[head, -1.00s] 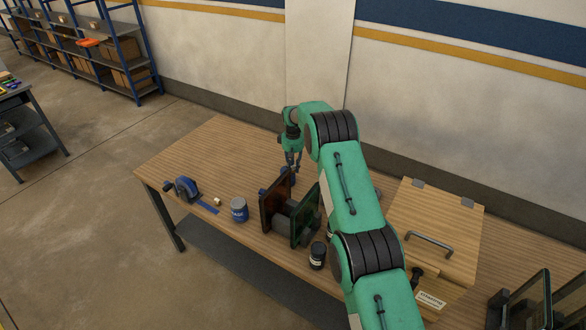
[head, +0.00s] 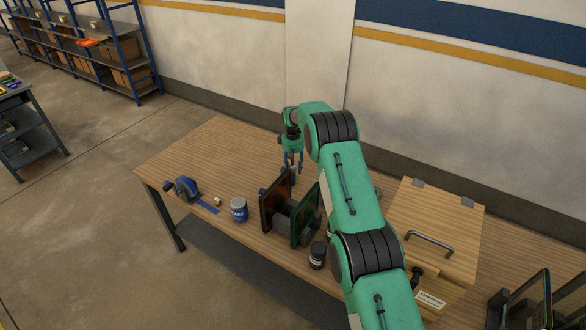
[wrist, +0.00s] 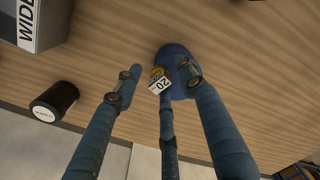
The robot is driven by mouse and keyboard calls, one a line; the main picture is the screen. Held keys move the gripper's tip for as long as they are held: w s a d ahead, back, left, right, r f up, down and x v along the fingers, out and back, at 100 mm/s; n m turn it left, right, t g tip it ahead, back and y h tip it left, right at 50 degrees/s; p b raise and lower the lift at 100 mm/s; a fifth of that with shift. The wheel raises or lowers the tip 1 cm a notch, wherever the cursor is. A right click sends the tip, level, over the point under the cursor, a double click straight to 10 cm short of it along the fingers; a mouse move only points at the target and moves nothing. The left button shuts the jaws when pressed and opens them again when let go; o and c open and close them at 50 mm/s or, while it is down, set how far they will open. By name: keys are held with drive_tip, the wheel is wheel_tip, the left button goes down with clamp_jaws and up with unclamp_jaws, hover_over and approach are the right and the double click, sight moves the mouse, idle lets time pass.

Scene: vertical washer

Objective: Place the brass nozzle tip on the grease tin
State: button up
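The blue labelled tin (head: 239,212), which looks like the grease tin, stands upright on the table, left of a dark upright frame. My gripper (head: 294,168) hangs behind that frame, apart from the tin. In the wrist view my gripper's (wrist: 160,78) fingers are spread. A small brass-coloured piece (wrist: 157,72) with a white label marked 20 shows between them, against a round blue object (wrist: 176,60). It looks like the nozzle tip, but I cannot be sure. A finger partly covers it, and no firm grip on it shows.
The dark frame (head: 272,206) stands between my gripper and the tin. A blue tape dispenser (head: 187,188) and a small pale block (head: 217,202) are left of the tin. A black jar (head: 317,255) and a wooden box (head: 437,225) stand to the right. The table's far left is clear.

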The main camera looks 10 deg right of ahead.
sight(293, 167)
wheel_tip(293, 167, up, 12)
idle(0.6)
drive_tip(key=shift+r, duration=0.1)
idle(0.6)
